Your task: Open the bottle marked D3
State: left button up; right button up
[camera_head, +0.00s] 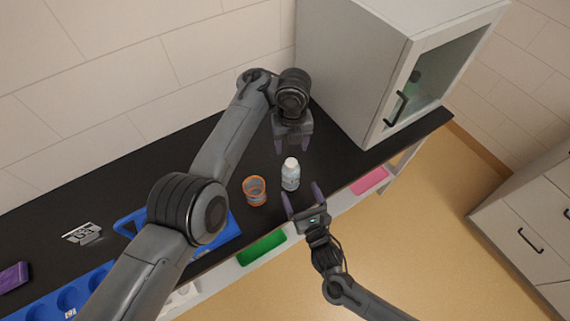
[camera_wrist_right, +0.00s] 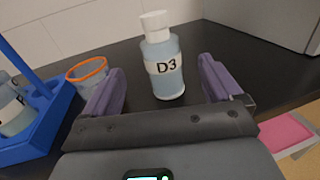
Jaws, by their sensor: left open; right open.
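The bottle marked D3 (camera_head: 291,174) stands upright on the dark counter, with a white cap and pale blue body. In the right wrist view the bottle (camera_wrist_right: 164,62) shows its D3 label facing me, and the cap is on. My left gripper (camera_head: 292,145) is open, pointing down, behind and above the bottle.
An orange-rimmed cup (camera_head: 255,190) stands left of the bottle; a blue rack (camera_wrist_right: 42,130) with another bottle is farther left. A cabinet (camera_head: 365,75) stands at the back right.

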aim_at(289, 167)
pick_arm(q)
jog(key=shift+d, duration=0.1)
pick_arm(e)
jog(key=shift+w+a, duration=0.15)
jog(key=shift+w, duration=0.4)
jog(key=x, duration=0.9)
jog(key=shift+w+a, duration=0.15)
pick_arm(q)
jog(key=shift+s, duration=0.1)
pick_arm(e)
grip_shut()
pick_arm(q)
jog(key=m, duration=0.8)
jog(key=shift+f+m, duration=0.1)
jog(key=shift+m, duration=0.2)
pick_arm(e)
jog(key=shift+f, duration=0.1)
pick_arm(q)
jog(key=shift+f, duration=3.95)
